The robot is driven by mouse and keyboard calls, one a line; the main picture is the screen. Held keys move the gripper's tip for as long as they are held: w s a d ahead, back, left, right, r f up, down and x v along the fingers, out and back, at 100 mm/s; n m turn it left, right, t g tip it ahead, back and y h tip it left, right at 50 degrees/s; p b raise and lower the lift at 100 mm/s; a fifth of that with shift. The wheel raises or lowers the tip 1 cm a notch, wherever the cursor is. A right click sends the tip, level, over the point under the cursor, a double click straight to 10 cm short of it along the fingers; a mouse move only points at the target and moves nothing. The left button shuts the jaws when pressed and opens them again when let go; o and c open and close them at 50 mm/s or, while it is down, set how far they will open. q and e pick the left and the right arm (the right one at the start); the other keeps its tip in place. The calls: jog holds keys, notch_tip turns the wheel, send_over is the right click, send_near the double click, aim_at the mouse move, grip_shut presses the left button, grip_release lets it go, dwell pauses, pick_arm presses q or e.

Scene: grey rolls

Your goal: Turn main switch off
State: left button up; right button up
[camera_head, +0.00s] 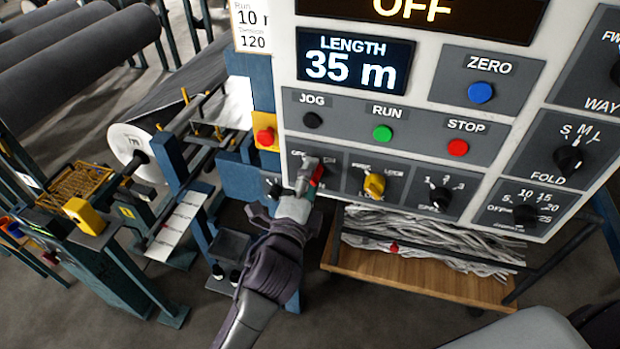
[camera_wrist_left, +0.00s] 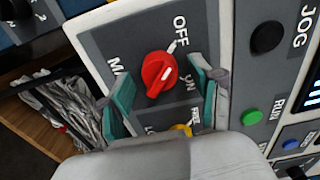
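The main switch is a red rotary knob (camera_wrist_left: 160,74) on a dark grey plate, with OFF, ON and a partly hidden MAIN label around it in the left wrist view. A white mark on the knob slants up and right; I cannot tell for sure which label it points to. My left gripper (camera_wrist_left: 158,88) is open, its teal-padded fingers on either side of the knob, with gaps visible. In the head view, the left gripper (camera_head: 308,178) is at the panel's lower left and mostly covers the switch. My right gripper is not in view.
A yellow knob (camera_head: 374,184) sits just right of the switch. Above are a black jog button (camera_head: 312,120), green run button (camera_head: 382,133) and red stop button (camera_head: 457,147). A red button on a yellow box (camera_head: 266,137) is left. A wooden shelf (camera_head: 430,278) lies below.

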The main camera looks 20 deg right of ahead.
pick_arm(q)
jog(key=v, duration=1.2)
dwell(0.3)
